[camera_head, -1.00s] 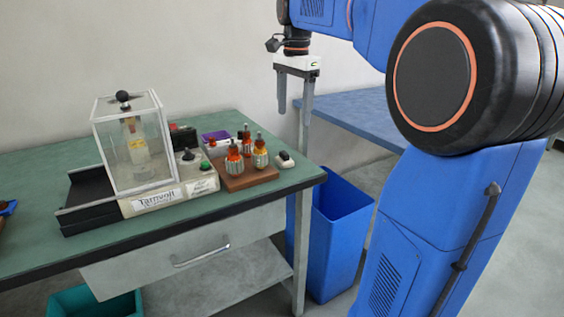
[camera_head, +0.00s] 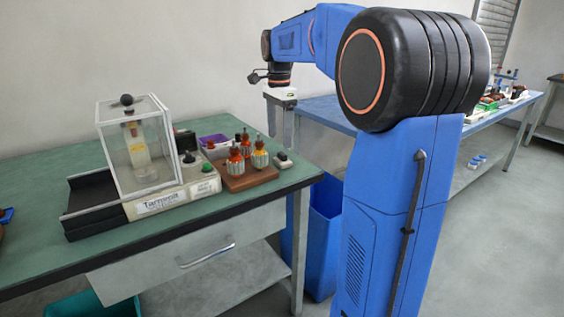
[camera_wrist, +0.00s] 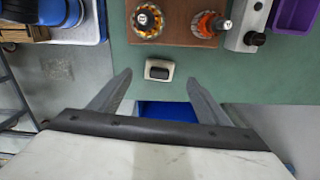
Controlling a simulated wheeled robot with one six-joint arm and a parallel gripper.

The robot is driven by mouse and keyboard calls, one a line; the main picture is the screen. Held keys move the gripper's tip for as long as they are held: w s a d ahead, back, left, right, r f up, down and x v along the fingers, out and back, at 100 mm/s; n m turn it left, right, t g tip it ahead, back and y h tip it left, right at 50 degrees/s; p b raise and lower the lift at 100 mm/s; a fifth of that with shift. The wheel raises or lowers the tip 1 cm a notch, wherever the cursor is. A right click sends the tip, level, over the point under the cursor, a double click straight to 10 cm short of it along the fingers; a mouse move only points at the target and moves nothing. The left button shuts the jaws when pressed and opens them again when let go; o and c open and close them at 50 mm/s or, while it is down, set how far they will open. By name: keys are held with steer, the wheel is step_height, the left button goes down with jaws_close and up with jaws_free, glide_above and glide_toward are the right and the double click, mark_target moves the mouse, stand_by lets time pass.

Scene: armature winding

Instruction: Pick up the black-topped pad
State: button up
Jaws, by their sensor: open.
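The black-topped pad (camera_head: 283,160) is a small pale block with a dark top, lying near the right end of the green table. In the wrist view the pad (camera_wrist: 158,70) shows between and slightly beyond the two fingertips, its long side running across. My gripper (camera_wrist: 159,78) is open and empty, its fingers spread wider than the pad. In the head view my gripper (camera_head: 284,138) hangs beyond and above the pad, with its fingers pointing down; they are hard to make out there.
A brown wooden board (camera_head: 252,178) carrying wound armatures stands close to the left of the pad. The table's edge is near the pad, with a blue bin (camera_head: 322,222) below.

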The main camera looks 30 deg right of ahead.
mark_target(280, 154)
steer(key=shift+d+f, duration=0.15)
steer(key=shift+f, duration=3.75)
steer(key=c, duration=1.1)
